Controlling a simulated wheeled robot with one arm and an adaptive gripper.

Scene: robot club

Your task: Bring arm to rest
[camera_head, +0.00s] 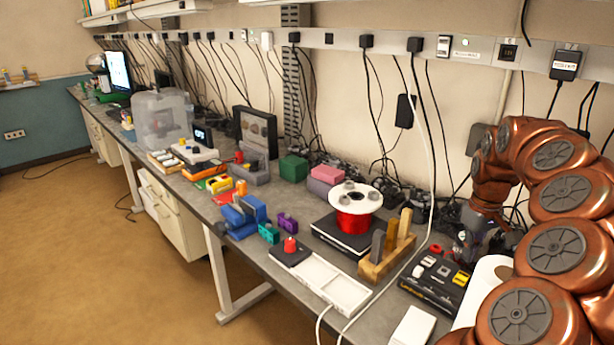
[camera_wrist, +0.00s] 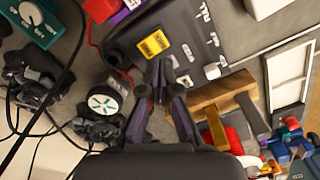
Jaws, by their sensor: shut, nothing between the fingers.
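My copper-coloured arm arches over the right side of the bench in the head view, its wrist bent downward. My gripper (camera_head: 464,240) hangs at its end near the back of the bench, partly lost against dark clutter. In the wrist view my gripper (camera_wrist: 159,72) has its dark fingers together, with nothing held between them. Below the fingertips lies a black tray (camera_head: 436,278) with small yellow, white and red pieces; it also shows in the wrist view (camera_wrist: 197,28). I cannot tell the exact gap between fingertips and tray.
A wooden block holder (camera_head: 378,264), red filament spool (camera_head: 354,218) and white paper roll (camera_head: 483,285) stand close by. Cables and plugs crowd the bench's rear. A white shallow tray (camera_head: 352,296) lies along the front edge. The floor (camera_head: 90,270) at left is clear.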

